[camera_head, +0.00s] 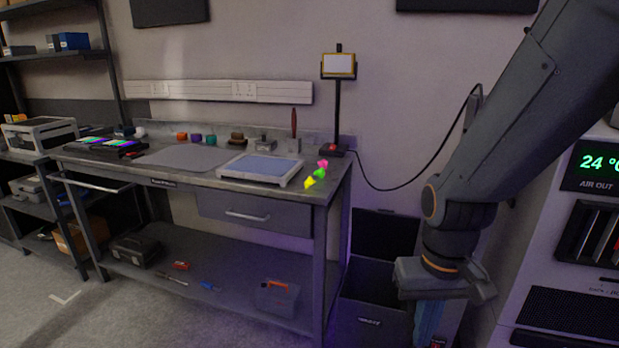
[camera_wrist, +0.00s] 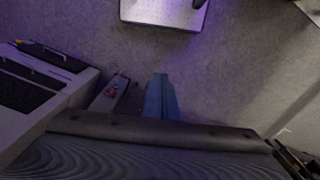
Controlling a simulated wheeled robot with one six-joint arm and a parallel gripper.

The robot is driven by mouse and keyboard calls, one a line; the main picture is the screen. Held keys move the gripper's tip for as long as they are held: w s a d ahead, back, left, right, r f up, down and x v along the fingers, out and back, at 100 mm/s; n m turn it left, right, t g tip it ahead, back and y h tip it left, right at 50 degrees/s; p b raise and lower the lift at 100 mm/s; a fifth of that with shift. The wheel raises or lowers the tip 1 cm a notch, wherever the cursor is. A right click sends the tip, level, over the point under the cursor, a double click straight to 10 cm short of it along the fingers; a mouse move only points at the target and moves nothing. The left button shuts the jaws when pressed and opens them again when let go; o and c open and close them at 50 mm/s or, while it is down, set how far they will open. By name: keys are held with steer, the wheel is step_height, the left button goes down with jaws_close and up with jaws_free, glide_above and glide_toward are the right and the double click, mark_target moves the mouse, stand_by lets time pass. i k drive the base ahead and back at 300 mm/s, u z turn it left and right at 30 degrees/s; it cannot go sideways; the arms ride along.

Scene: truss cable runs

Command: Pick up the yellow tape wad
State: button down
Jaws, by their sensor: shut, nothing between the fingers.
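The yellow tape wad (camera_head: 310,182) lies at the front right corner of the workbench top (camera_head: 200,176). A green wad (camera_head: 319,173) lies just behind it and a pink wad (camera_head: 323,164) behind that, close together. My gripper (camera_head: 428,322) hangs pointing down to the right of the bench, well apart from the wads. Its blue fingers (camera_wrist: 161,97) are together in the wrist view, with nothing between them. The wrist view looks down at the floor and shows none of the wads.
A white-framed tray (camera_head: 262,170) sits left of the wads. A lamp-like post (camera_head: 338,105) with a cable stands at the bench's back right. A dark open-lidded bin (camera_head: 372,300) stands between bench and gripper. A white machine (camera_head: 575,255) stands at right.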

mark_target(310, 181)
steer(key=u, duration=1.7)
steer(key=i, duration=2.4)
steer(key=z, duration=2.85)
